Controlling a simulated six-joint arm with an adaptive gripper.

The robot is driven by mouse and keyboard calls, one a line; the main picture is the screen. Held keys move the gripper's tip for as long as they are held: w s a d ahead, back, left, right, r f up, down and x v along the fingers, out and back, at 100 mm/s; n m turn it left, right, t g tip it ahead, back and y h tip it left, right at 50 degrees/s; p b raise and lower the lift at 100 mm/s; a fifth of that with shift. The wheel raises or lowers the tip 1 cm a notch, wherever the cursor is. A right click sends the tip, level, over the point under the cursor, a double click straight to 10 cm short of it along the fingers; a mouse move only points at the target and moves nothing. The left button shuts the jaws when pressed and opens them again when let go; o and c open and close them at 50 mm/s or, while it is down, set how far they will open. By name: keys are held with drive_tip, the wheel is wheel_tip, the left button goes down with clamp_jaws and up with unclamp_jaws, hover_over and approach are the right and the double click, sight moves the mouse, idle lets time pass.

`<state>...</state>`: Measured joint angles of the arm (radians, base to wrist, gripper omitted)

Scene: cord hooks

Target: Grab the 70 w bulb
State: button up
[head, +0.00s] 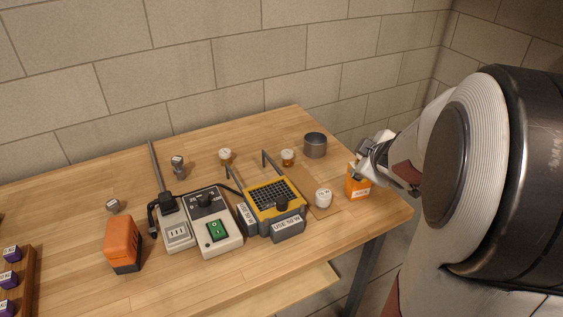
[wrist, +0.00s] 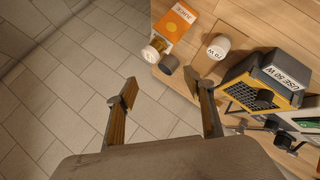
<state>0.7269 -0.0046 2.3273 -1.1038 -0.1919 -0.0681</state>
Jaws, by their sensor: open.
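A white, round-topped piece marked "70 W" stands on the table near its right end in the head view (head: 323,198); it also shows in the wrist view (wrist: 218,47), where the mark is legible. My gripper (wrist: 161,84) is open and empty in the wrist view. Its right fingertip is close to the white piece in the picture, with a gap between them. In the head view my gripper (head: 362,168) is by the orange box, right of the white piece, and partly covers the box. Its fingers are hard to make out there.
The orange box (head: 357,188) stands near the table's right edge. The yellow-topped device marked "USE 50 W" (head: 275,197) is left of the white piece. A grey cup (head: 315,145) stands behind.

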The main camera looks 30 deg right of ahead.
drive_tip(key=s+d+f+n+y, duration=0.2)
drive_tip(key=d+f+n+y, duration=0.1)
drive_tip(key=f, duration=0.6)
drive_tip(key=m+t+y, duration=0.1)
drive_tip(key=t+y, duration=0.1)
drive_tip(key=y, duration=0.3)
approach(328, 203)
drive_tip(key=w+d, duration=0.1)
drive_tip(key=w+f, duration=0.1)
drive_tip(key=d, duration=0.1)
drive_tip(key=shift+w+d+f, duration=0.25)
drive_tip(key=shift+w+d, duration=0.1)
drive_tip(key=shift+w, duration=0.05)
drive_tip(key=shift+w+a+f+m+t+y, duration=0.1)
drive_tip(key=shift+a+f+m+t+y, duration=0.15)
drive_tip(key=shift+f+t+y, duration=0.2)
drive_tip(key=shift+a+f+m+t+y, duration=0.25)
drive_tip(key=shift+a+f+t+y, duration=0.1)
drive_tip(key=shift+f+t, duration=0.1)
drive_tip(key=shift+s+a+f+m+t+y, duration=0.15)
drive_tip(key=shift+f+m+t+y, duration=0.2)
drive_tip(key=shift+t+y, duration=0.1)
drive_tip(key=shift+s+a+f+m+t+y, duration=0.15)
drive_tip(key=shift+a+f+m+t+y, duration=0.05)
drive_tip(key=shift+f+m+t+y, duration=0.2)
drive_tip(key=shift+s+a+f+m+t+y, duration=0.1)
drive_tip(key=shift+s+m+t+y, duration=0.3)
drive_tip(key=shift+m+t, duration=0.2)
drive_tip(key=shift+x, duration=1.3)
drive_tip(key=shift+w, duration=0.1)
